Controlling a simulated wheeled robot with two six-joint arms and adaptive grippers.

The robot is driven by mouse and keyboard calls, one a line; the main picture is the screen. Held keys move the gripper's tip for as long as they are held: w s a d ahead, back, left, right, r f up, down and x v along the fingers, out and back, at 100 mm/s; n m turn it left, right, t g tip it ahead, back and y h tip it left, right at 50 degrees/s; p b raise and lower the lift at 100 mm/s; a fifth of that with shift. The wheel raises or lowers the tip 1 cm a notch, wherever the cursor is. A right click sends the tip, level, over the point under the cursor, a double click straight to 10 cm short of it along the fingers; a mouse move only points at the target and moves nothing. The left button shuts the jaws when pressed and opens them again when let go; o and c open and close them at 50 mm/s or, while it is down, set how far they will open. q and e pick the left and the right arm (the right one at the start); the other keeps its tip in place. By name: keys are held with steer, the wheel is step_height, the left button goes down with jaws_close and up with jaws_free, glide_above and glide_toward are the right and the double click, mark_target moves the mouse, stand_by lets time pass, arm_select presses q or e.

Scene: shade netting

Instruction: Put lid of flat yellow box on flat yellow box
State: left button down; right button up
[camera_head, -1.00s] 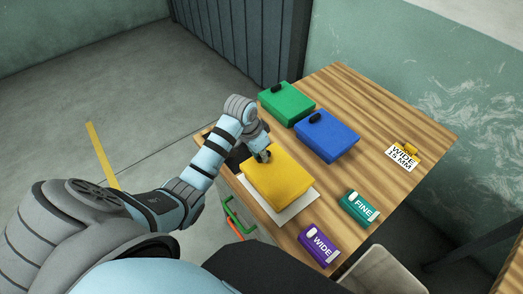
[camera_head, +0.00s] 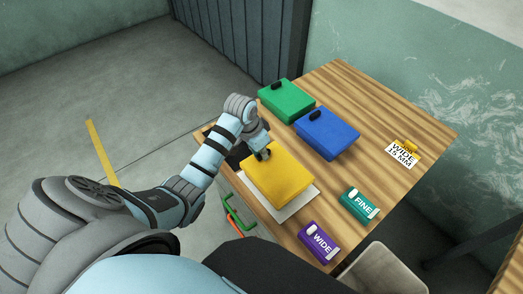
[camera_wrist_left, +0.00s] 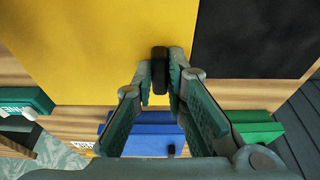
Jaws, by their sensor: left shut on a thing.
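The yellow lid (camera_head: 277,176) is at the table's left edge, over a white sheet. It fills much of the left wrist view (camera_wrist_left: 100,45). My left gripper (camera_head: 263,155) is at its far edge, shut on the small black handle (camera_wrist_left: 160,75) between the fingertips. The yellow box is hidden under the lid or merges with it in colour; I cannot tell whether the lid rests flush on it. My right gripper is not in view.
A blue box (camera_head: 328,136) and a green box (camera_head: 287,103), each with a black handle, stand behind. A dark panel (camera_head: 237,157) lies left of the lid. Purple WIDE (camera_head: 318,242) and teal FINE (camera_head: 359,205) pieces lie in front. A WIDE 15 MM card (camera_head: 402,156) stands right.

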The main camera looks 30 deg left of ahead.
arm_select(q)
steer(key=c, duration=1.5)
jaws_free()
steer(key=shift+c, duration=0.2)
steer(key=v, duration=0.7)
steer(key=shift+r, duration=0.2)
